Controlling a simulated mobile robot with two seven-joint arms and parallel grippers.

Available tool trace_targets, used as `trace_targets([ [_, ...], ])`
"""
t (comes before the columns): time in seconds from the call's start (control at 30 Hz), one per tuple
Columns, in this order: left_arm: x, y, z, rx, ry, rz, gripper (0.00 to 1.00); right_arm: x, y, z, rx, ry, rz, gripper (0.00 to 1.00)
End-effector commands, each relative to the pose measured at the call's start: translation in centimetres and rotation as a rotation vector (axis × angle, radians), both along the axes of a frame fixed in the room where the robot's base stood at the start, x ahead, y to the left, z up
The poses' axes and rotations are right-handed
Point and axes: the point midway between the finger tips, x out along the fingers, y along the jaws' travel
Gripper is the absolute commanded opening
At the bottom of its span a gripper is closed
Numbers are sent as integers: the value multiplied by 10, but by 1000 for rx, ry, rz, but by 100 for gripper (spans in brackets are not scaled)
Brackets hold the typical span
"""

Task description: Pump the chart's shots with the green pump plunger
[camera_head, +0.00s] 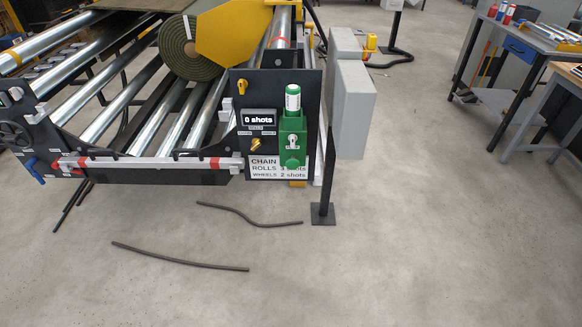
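The green pump (292,127) is mounted on the right side of a black panel (236,160) at the machine's front end. A white cylinder with a green cap (292,97) stands upright on top of it; I cannot tell which part is the plunger. A small display (258,117) left of the pump reads "0 shots". A yellow selector knob (256,145) sits below it between two small labels. The white chart (264,169) below lists chain, rolls and wheels; wheels reads 2 shots. The pump's lower end hides the chain value and part of the rolls line. Neither gripper shows.
The machine's steel rollers (113,108) and turf roll (184,50) lie behind and left. Grey boxes (354,109) and a black post (324,206) stand right of the panel. Two dark rods (180,258) lie on the floor in front. The floor right of the post is clear.

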Motion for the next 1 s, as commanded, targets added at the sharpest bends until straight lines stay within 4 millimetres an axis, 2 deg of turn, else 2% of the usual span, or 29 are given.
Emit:
trace_targets([
  [0.03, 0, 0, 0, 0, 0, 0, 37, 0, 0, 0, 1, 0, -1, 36],
  [0.3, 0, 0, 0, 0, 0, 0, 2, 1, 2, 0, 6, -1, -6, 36],
  [0.33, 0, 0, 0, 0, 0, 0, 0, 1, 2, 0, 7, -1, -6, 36],
  [1.0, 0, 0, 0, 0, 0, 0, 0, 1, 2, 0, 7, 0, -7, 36],
])
